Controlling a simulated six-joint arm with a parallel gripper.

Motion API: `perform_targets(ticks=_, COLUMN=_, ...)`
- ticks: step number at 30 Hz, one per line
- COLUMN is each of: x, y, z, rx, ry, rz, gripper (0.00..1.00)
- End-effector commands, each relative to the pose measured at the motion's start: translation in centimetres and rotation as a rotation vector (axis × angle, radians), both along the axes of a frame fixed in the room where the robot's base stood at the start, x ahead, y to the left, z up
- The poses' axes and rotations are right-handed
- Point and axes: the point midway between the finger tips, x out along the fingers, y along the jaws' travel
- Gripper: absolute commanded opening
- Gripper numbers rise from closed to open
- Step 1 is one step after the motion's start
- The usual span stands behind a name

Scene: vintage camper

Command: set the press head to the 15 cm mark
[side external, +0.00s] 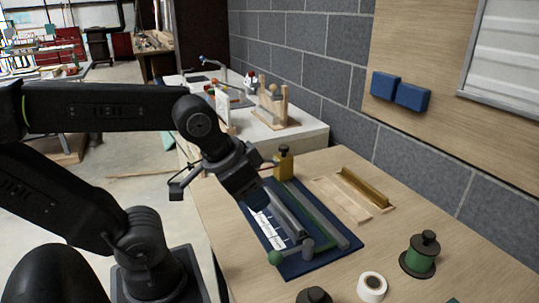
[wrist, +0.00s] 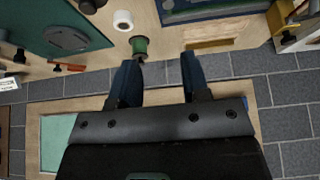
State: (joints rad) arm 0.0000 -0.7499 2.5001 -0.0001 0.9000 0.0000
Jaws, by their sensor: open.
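The press stands on the table in the side view, with a dark blue base (side external: 343,251), a white marked strip (side external: 267,230) along its left side and a green rail. A yellow block (side external: 284,164) with a dark knob stands at its far end. A green ball (side external: 275,258) and a grey cylinder are at the near end. I cannot tell which part is the press head, and the marks are too small to read. My gripper (side external: 260,200) is above the press's left part, hiding some of it. In the wrist view its two blue fingers (wrist: 158,76) are apart and empty.
A green spool (side external: 421,256), a white tape roll (side external: 372,287) and a dark knobbed object (side external: 314,296) are near the front. A wooden tray with a brass-coloured bar (side external: 365,188) lies right of the press. A grey block wall (side external: 420,165) bounds the table behind.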

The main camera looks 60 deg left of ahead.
Motion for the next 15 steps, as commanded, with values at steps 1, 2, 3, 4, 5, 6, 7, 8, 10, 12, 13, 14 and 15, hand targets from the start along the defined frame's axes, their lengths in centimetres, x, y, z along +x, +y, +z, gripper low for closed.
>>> perform_targets(ticks=1, x=0.00, y=0.00, z=0.00, rx=0.000, ry=0.000, rz=0.000, gripper=0.43)
perform_targets(ticks=2, x=0.00, y=0.00, z=0.00, rx=0.000, ry=0.000, rz=0.000, gripper=0.43)
perform_targets(ticks=3, x=0.00, y=0.00, z=0.00, rx=0.000, ry=0.000, rz=0.000, gripper=0.43)
perform_targets(ticks=4, x=0.00, y=0.00, z=0.00, rx=0.000, ry=0.000, rz=0.000, gripper=0.43)
perform_targets(ticks=5, x=0.00, y=0.00, z=0.00, rx=0.000, ry=0.000, rz=0.000, gripper=0.43)
perform_targets(ticks=6, x=0.00, y=0.00, z=0.00, rx=0.000, ry=0.000, rz=0.000, gripper=0.43)
perform_targets(ticks=7, x=0.00, y=0.00, z=0.00, rx=0.000, ry=0.000, rz=0.000, gripper=0.43)
perform_targets(ticks=8, x=0.00, y=0.00, z=0.00, rx=0.000, ry=0.000, rz=0.000, gripper=0.43)
perform_targets(ticks=10, x=0.00, y=0.00, z=0.00, rx=0.000, ry=0.000, rz=0.000, gripper=0.43)
perform_targets(ticks=12, x=0.01, y=0.01, z=0.02, rx=0.000, ry=0.000, rz=0.000, gripper=0.46)
perform_targets(ticks=13, x=0.07, y=0.03, z=0.07, rx=0.000, ry=0.001, rz=0.002, gripper=0.49)
perform_targets(ticks=14, x=0.24, y=0.10, z=0.22, rx=-0.002, ry=0.002, rz=0.007, gripper=0.52)
perform_targets(ticks=15, x=0.60, y=0.26, z=0.54, rx=-0.003, ry=0.007, rz=0.019, gripper=0.56)
